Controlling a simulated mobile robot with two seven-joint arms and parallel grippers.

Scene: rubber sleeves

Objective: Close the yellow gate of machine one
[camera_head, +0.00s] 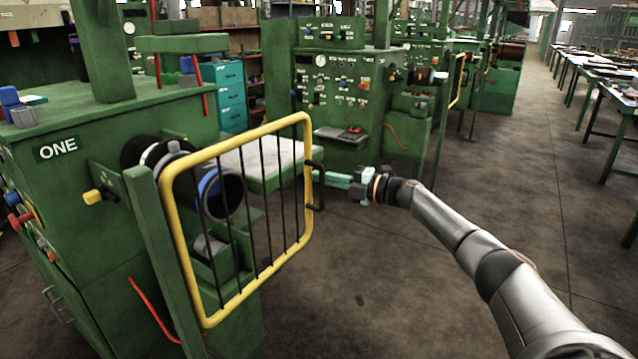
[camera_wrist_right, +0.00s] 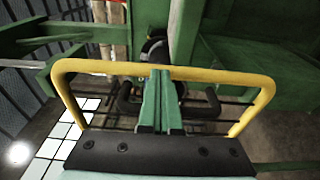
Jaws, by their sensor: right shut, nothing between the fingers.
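The yellow gate (camera_head: 235,139) has a yellow tube frame with thin dark vertical bars. It hangs beside a green post of machine one (camera_head: 59,148) and reaches out to the right, across the view of the machine's dark spindle. Its black handle (camera_head: 318,187) is on the far right edge. My right gripper (camera_head: 332,178) is shut and empty, its green fingers at the handle. In the right wrist view the paired fingers (camera_wrist_right: 161,92) lie across the yellow frame (camera_wrist_right: 215,76), between the two ends of the black handle (camera_wrist_right: 126,98). Contact is unclear. My left gripper is out of view.
A second green machine (camera_head: 335,85) stands behind the gate. The brown floor (camera_head: 390,290) in front and to the right is mostly clear. Work tables (camera_head: 615,95) line the right side.

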